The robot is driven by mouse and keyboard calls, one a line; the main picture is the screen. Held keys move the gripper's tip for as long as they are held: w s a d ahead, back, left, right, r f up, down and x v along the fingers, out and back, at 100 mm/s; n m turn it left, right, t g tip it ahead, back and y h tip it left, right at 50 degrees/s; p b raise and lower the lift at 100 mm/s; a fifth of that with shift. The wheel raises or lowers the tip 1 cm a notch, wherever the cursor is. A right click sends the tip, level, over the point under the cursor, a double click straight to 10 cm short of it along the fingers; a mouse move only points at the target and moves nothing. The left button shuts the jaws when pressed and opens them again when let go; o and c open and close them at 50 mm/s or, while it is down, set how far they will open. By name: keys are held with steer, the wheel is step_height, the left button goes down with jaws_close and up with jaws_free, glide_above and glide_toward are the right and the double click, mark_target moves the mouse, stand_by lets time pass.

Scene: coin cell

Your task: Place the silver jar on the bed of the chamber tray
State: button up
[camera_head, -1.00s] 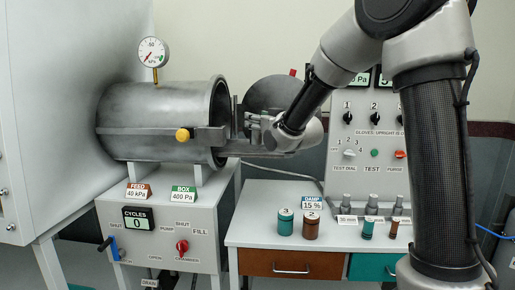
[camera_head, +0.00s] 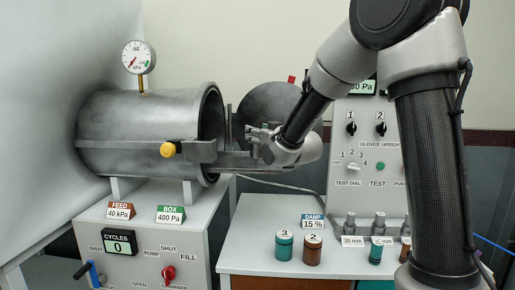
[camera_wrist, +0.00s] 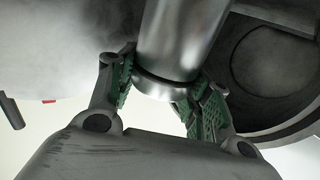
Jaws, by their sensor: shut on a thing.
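My gripper (camera_wrist: 160,98) is shut on the silver jar (camera_wrist: 180,38), a smooth metal cylinder filling the upper middle of the wrist view. Green finger pads press on both sides near its narrower end. In the head view my gripper (camera_head: 257,142) is just outside the open right mouth of the grey chamber (camera_head: 150,125). The jar cannot be made out clearly there. A flat grey metal shelf, apparently the chamber tray (camera_head: 232,161), sticks out of the mouth below my gripper. Its bed is mostly hidden by the chamber wall and my arm.
The round chamber door (camera_head: 265,108) stands open behind my gripper. A yellow knob (camera_head: 167,149) sits on the chamber's front bar. Teal jar 3 (camera_head: 284,247) and brown jar 2 (camera_head: 312,251) stand on the bench, beside several small grey-topped items and a control panel (camera_head: 362,190).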

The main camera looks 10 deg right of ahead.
mark_target(258, 145)
steer(key=shift+f, duration=2)
steer(key=shift+f, duration=0.15)
steer(key=o, duration=1.1)
